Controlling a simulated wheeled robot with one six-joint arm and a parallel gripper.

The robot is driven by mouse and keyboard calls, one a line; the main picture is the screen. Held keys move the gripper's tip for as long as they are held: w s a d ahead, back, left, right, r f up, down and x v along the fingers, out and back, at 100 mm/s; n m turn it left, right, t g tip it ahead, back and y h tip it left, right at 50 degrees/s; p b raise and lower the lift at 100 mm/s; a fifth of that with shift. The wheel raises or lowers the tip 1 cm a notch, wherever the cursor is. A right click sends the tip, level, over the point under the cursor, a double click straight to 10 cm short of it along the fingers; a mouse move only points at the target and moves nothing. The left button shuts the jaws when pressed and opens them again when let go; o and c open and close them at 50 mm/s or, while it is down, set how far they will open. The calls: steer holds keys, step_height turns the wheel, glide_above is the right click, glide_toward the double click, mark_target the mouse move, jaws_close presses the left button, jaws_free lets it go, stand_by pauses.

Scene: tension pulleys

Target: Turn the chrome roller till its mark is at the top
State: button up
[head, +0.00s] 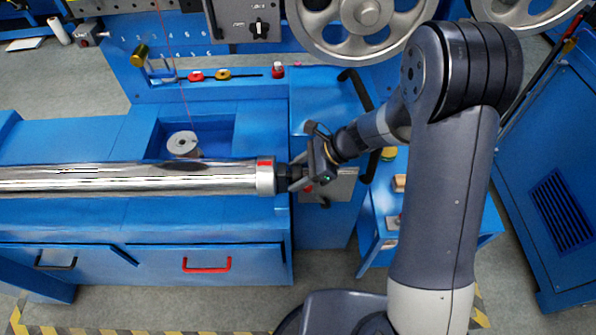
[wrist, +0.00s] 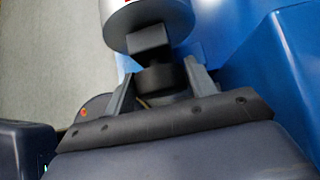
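The chrome roller (head: 130,178) lies level across the left of the head view, with a paler collar (head: 265,180) at its right end. A small red mark (head: 265,163) shows on the upper side of that collar, towards the far edge. In the wrist view the roller's end (wrist: 148,22) is at the top, with a dark squared stub (wrist: 150,40) and a dark round part below it. My gripper (head: 291,178) is at this end, in line with the roller. In the wrist view its fingers (wrist: 160,72) flank the dark round part; whether they press on it is unclear.
The roller lies over a blue bench (head: 60,225) with a black and a red drawer handle (head: 207,265). A metal spool (head: 183,143) sits in a recess behind it. Large spoked wheels (head: 362,15) stand at the back. A blue cabinet (head: 555,190) is at right.

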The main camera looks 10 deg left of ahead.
steer(key=o, duration=0.3)
steer(key=v, duration=1)
steer(key=shift+d+r, duration=0.25)
steer(key=shift+r, duration=0.1)
steer(key=shift+a+f, duration=0.1)
steer(key=shift+f, duration=0.05)
steer(key=x, duration=1.1)
steer(key=shift+f+b, duration=0.1)
steer(key=shift+b, duration=0.3)
steer(key=shift+r+n+t+b, duration=0.25)
steer(key=shift+t+b, duration=0.25)
steer(key=shift+b, duration=0.3)
steer(key=shift+r+p, duration=0.15)
steer(key=shift+p, duration=0.35)
